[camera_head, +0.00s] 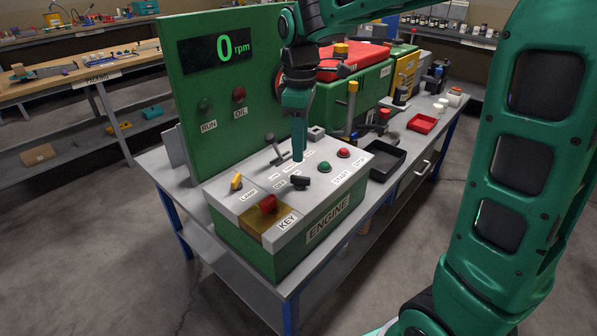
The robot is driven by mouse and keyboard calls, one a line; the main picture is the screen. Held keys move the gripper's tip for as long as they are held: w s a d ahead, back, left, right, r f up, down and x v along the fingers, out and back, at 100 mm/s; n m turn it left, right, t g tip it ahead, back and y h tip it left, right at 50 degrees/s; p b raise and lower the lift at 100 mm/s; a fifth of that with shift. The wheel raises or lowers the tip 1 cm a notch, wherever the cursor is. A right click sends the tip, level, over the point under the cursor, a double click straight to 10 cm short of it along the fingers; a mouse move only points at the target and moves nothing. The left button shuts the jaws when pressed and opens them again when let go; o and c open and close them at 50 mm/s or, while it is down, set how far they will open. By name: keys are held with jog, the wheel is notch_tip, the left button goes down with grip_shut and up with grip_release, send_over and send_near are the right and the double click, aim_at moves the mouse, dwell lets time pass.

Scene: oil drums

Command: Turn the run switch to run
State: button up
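The engine control box (325,213) has a pale sloped top and a green front marked ENGINE. A black rotary knob (300,181) sits near the middle of the top with small white labels beside it; it looks like the run switch, but its labels are too small to read surely. My gripper (298,160) points down just behind and above this knob, and appears apart from it. Its fingers show as one narrow green shape, so their gap is hidden. The green panel behind reads 0 rpm (222,47), and its RUN lamp (205,104) looks dark.
A black tray (374,160) lies to the right. My arm crosses the right side.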

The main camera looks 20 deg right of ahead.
aim_at(300, 182)
notch_tip(300, 182, down, 8)
jog(key=shift+f, duration=0.1)
jog(key=shift+c, duration=0.7)
grip_shut()
